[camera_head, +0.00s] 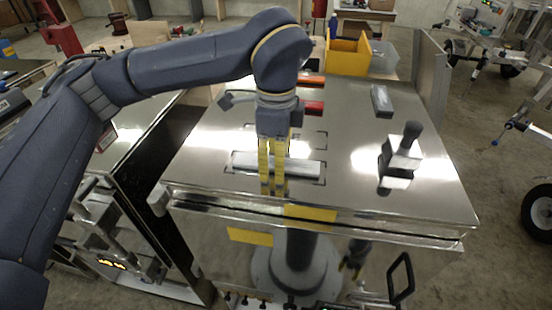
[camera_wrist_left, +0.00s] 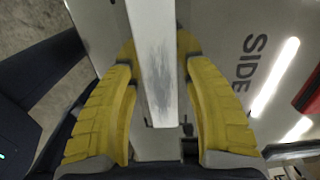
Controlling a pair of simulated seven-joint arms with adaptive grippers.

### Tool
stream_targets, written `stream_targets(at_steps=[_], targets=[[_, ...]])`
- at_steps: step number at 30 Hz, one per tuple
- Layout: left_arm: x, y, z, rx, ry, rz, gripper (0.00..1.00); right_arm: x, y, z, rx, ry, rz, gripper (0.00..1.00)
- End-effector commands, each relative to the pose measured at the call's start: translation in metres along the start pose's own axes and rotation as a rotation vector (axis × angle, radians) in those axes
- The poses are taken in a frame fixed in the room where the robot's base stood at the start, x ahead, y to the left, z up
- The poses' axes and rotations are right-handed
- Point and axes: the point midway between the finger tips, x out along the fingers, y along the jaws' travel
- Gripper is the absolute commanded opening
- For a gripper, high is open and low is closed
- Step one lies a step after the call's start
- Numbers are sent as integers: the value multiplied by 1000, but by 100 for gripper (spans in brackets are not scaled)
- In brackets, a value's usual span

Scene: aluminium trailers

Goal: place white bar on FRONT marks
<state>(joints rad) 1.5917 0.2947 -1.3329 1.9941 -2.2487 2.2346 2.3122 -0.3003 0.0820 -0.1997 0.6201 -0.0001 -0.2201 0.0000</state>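The white bar (camera_head: 300,167) lies left to right near the front of the shiny metal tabletop (camera_head: 340,185), close to dark corner marks. My left gripper (camera_head: 272,178) points straight down at its middle. In the left wrist view the bar (camera_wrist_left: 158,75) runs between the two yellow fingers of this gripper (camera_wrist_left: 160,48). The fingertips close in against both long sides, with no clear gap. I cannot tell whether the bar is lifted slightly. The word SIDE (camera_wrist_left: 250,62) shows on the tabletop; the FRONT lettering is not readable. My right gripper is not directly in view.
A grey block with a black handle (camera_head: 402,150) stands at the right of the tabletop, and a small grey block (camera_head: 381,101) behind it. Red objects (camera_head: 314,107) lie behind my gripper. A yellow bin (camera_head: 347,54) stands at the back. The tabletop's centre right is clear.

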Motion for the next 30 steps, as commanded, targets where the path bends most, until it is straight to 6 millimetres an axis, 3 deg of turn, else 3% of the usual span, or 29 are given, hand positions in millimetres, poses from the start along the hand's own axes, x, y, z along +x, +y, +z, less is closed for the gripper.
stream_targets(at_steps=[8,24,30], targets=[[-8,0,0,-1,0,-1,54,0,-1,0,1,1,-1,44],[-95,0,0,0,0,-4,54,0,-4,-2,2,2,-4,44],[-115,0,0,0,-1,-2,54,0,-4,-2,1,2,-4,44]])
